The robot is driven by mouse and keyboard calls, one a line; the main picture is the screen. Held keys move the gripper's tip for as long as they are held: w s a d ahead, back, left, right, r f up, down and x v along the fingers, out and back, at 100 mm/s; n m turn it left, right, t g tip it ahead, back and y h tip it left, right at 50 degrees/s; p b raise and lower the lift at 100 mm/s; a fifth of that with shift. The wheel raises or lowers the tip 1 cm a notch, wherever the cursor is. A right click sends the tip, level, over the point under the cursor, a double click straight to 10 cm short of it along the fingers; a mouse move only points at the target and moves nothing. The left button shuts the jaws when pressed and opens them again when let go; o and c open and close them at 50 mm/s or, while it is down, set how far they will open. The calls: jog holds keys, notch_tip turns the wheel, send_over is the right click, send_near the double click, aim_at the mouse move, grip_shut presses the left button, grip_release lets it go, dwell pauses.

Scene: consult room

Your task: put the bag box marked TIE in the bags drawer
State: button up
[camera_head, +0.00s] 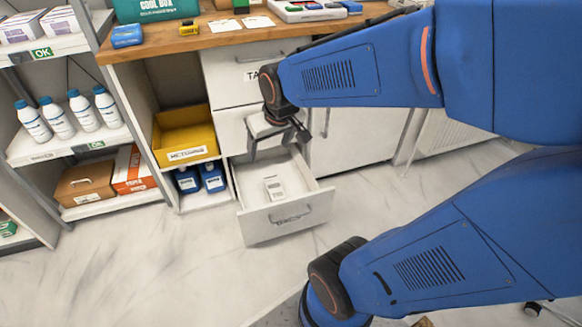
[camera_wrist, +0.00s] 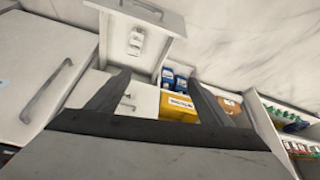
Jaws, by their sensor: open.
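A small pale box (camera_head: 274,187) with dark print lies inside the pulled-out bottom drawer (camera_head: 288,223); its lettering is too small to read. In the wrist view the same box (camera_wrist: 136,40) lies in the open drawer (camera_wrist: 170,18). My gripper (camera_head: 279,143) is open and empty, above the back part of the drawer and apart from the box. In the wrist view its two fingers (camera_wrist: 158,95) stand wide apart with nothing between them. The drawer front carries a label that I cannot read from here.
Closed drawers (camera_head: 236,75) sit above the open one. A shelf rack (camera_head: 68,145) with white bottles and boxes is further left. The floor (camera_head: 150,260) in front is clear.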

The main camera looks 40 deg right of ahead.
jog(key=s+a+r, duration=0.1)
jog(key=s+r, duration=0.1)
jog(key=s, duration=0.5)
jog(key=s+a+r, duration=0.1)
jog(key=s+r, duration=0.1)
jog(key=s, duration=0.5)
jog(key=shift+a+r+n, duration=0.25)
jog(key=shift+a+n, duration=0.05)
jog(key=shift+n, duration=0.1)
jog(key=shift+w, duration=0.1)
